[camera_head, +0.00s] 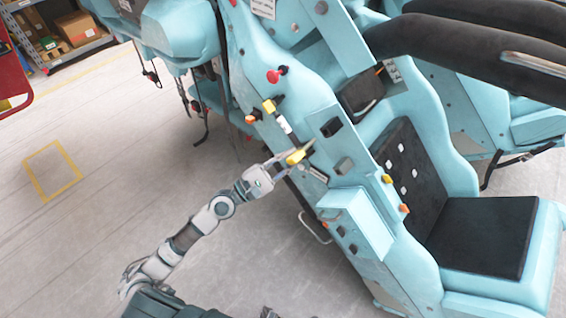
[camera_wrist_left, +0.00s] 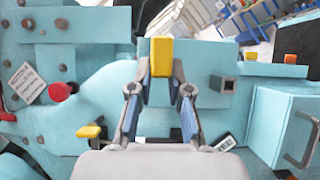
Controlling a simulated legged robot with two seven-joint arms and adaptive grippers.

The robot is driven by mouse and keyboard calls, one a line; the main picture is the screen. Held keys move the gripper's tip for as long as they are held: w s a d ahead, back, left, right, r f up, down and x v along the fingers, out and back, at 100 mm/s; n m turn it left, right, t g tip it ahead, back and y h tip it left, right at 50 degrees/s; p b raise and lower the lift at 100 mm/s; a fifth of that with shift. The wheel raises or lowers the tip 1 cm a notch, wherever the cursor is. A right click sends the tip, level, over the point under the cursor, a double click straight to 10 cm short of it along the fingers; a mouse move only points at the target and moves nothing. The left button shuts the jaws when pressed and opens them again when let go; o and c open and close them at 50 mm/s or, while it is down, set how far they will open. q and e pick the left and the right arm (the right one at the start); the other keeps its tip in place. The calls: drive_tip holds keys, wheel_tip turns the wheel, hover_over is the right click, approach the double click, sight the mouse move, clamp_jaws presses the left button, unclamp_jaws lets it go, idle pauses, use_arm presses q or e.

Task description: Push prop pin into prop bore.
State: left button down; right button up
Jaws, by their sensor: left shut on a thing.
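My left gripper (camera_head: 292,160) is shut on a yellow block-shaped piece (camera_head: 296,156), beside the side panel of the light-blue coaster car (camera_head: 320,100). In the left wrist view the yellow piece (camera_wrist_left: 161,57) stands upright between the fingertips of the left gripper (camera_wrist_left: 161,80), in front of a light-blue block. I cannot tell for sure whether this piece is the prop pin. My right gripper is not in view.
A red knob (camera_head: 273,76) and another yellow piece (camera_head: 269,106) stick out from the panel. Black seats (camera_head: 485,235) lie to the right. A shelf with boxes (camera_head: 75,30) stands at the back left. The floor at the left is clear.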

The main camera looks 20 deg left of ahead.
sight(301, 156)
use_arm(q)
drive_tip(key=shift+w+d, duration=0.65)
drive_tip(key=shift+w+d+r, duration=0.1)
drive_tip(key=shift+w+d, duration=0.2)
drive_tip(key=shift+d, duration=0.1)
drive_tip(key=shift+a, duration=0.45)
drive_tip(key=shift+d, duration=0.3)
drive_tip(key=shift+d+r+p, duration=0.15)
drive_tip(key=shift+d+p, duration=0.15)
drive_tip(key=shift+p, duration=0.15)
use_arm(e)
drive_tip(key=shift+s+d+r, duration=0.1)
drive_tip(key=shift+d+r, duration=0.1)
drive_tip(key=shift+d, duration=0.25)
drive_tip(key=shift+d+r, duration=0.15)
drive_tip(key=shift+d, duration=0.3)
